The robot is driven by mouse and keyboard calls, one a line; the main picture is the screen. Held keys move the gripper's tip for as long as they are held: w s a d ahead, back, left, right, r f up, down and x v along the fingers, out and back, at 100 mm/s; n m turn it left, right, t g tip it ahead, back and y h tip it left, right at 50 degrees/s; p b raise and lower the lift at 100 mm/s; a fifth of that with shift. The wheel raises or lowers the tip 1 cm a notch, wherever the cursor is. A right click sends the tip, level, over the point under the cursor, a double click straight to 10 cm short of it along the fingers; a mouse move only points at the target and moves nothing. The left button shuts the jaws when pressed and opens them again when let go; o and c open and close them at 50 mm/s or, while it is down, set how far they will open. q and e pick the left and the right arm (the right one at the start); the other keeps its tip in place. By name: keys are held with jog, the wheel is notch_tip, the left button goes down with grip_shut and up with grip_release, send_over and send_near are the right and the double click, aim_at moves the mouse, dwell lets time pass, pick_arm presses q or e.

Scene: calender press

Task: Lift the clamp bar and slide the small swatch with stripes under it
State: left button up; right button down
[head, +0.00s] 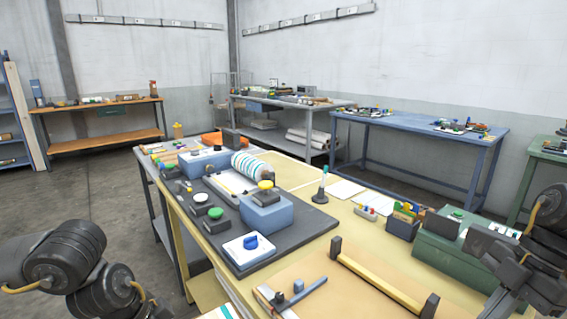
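A yellow clamp bar (380,282) with dark end blocks lies across a tan board (345,301) at the front of the table. A small piece with coloured stripes (226,312) shows at the bottom edge, mostly cut off; I cannot tell whether it is the swatch. My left arm comes in at the lower left, and the dark end of its gripper (152,309) is cut off by the bottom edge. My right gripper (503,258) is at the right, beside the green box and apart from the bar.
A dark base plate holds a blue press block (265,212), a striped roll (249,166) and a white box with a blue knob (250,249). A green box (447,243) and a pen holder (404,222) stand right.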

jog(key=shift+f, duration=0.2)
jog(key=shift+f+b, duration=1.45)
jog(key=shift+f, duration=0.05)
jog(key=shift+s+f, duration=0.1)
jog(key=shift+s, duration=0.05)
dwell(0.4)
